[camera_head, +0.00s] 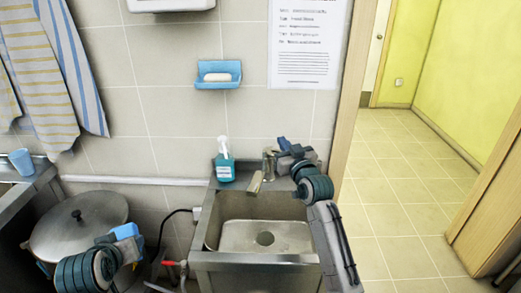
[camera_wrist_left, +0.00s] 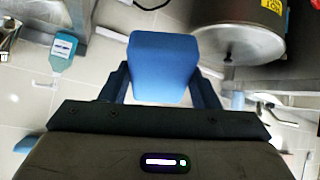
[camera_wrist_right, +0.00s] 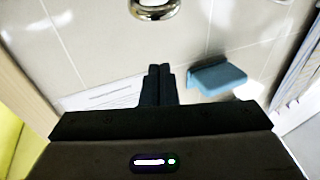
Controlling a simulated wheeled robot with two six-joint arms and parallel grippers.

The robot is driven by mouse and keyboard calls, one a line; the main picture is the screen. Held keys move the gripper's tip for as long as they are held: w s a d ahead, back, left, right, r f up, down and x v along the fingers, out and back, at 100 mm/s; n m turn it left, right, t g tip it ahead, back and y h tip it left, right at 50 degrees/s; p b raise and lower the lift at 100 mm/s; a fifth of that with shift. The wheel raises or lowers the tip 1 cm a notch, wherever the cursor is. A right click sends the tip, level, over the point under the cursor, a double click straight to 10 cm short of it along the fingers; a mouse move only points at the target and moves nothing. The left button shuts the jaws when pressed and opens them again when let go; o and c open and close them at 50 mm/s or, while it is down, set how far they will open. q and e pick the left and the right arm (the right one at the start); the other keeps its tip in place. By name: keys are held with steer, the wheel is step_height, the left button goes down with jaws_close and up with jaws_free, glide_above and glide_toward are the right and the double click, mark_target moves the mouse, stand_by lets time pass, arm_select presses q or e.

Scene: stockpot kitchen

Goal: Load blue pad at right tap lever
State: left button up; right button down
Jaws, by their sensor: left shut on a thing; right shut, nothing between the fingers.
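The blue pad (camera_head: 126,231) is held in my left gripper (camera_head: 131,240), at the lower left over the pot's side. It fills the space between the fingers in the left wrist view (camera_wrist_left: 162,66). The metal tap (camera_head: 268,163) stands behind the sink basin (camera_head: 266,236), its spout pointing forward. My right gripper (camera_head: 284,146) is beside the tap's top, at its right. Its fingers are shut and empty in the right wrist view (camera_wrist_right: 157,84). A shiny round metal part (camera_wrist_right: 154,8) shows beyond them. I cannot make out the tap lever clearly.
A blue-green soap bottle (camera_head: 224,165) stands left of the tap. A lidded stockpot (camera_head: 78,226) is at the left, near my left arm. A blue soap dish (camera_head: 218,75) and a paper notice (camera_head: 308,42) are on the wall. Open floor lies right of the sink.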

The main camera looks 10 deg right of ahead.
arm_select(q)
steer(key=shift+r, duration=0.4)
steer(key=shift+r+p, duration=0.25)
steer(key=shift+p, duration=0.2)
steer(key=shift+r, duration=0.15)
arm_select(e)
steer(key=f, duration=0.3)
steer(key=shift+w+f, duration=0.35)
steer(key=shift+f, duration=0.05)
